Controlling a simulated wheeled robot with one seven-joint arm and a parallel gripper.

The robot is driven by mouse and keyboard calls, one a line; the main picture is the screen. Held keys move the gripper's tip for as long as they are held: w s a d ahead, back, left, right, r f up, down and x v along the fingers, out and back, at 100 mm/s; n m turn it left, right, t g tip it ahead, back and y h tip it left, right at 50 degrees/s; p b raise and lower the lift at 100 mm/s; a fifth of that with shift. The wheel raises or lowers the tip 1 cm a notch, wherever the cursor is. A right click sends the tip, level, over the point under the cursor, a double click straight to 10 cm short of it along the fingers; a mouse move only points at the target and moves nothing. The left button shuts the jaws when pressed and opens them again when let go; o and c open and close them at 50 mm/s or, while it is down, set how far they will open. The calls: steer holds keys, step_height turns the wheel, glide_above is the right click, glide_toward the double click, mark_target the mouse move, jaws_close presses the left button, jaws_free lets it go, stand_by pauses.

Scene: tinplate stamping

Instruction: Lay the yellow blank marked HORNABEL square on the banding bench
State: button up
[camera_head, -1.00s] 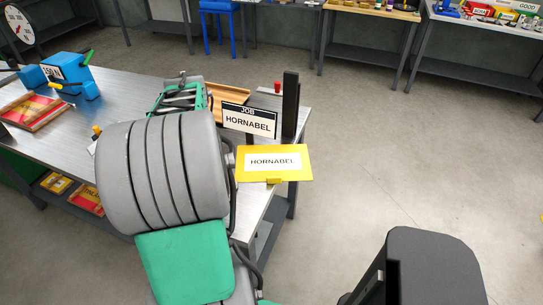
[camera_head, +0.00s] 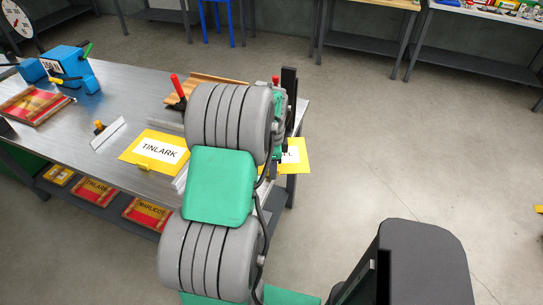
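The yellow blank marked HORNABEL (camera_head: 303,160) is at the right corner of the steel bench (camera_head: 135,95). Only its right part shows, with the letters "EL"; my arm covers the rest. Its right edge reaches past the bench corner. My gripper (camera_head: 279,122) is mostly behind my arm's grey wrist, at that same corner, over or beside the blank. Its fingertips are hidden, so I cannot see whether it touches the blank or is open. A second yellow blank, marked TINLARK (camera_head: 157,151), lies skewed near the bench's front edge.
On the bench stand a red-handled clamp (camera_head: 177,90), a wooden rack (camera_head: 215,79), a metal straightedge (camera_head: 107,133), a blue machine (camera_head: 70,68) and a red-and-yellow tray (camera_head: 35,105). A black post (camera_head: 289,88) rises at the right corner. Open floor lies to the right.

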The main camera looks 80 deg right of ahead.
steer(key=shift+c, duration=0.4)
jaws_close()
steer(key=shift+r, duration=0.1)
